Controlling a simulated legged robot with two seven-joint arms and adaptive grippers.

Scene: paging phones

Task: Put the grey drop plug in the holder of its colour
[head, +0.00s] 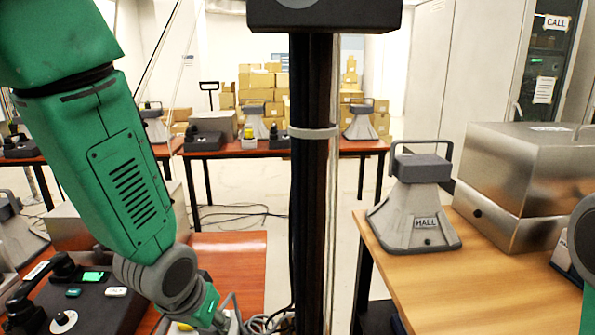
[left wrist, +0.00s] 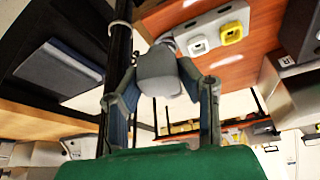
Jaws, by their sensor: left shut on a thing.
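My left gripper (left wrist: 158,78) is shut on the grey drop plug (left wrist: 160,62), a rounded grey piece between its two fingers in the left wrist view. In the head view the left gripper (head: 228,322) is at the bottom edge, over the red-brown table, and the plug cannot be made out. In the left wrist view a pale holder block with a whitish-grey holder (left wrist: 198,45) and a yellow holder (left wrist: 231,33) is on the table beyond the plug, apart from the fingers. A yellow bit (head: 185,326) shows at the bottom of the head view.
The red-brown table (head: 235,262) has a dark telephone (head: 75,300) at its left. A dark post (head: 312,180) stands in the middle. At right, a wooden table (head: 480,275) bears a grey HALL unit (head: 415,205) and a metal box (head: 530,170).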

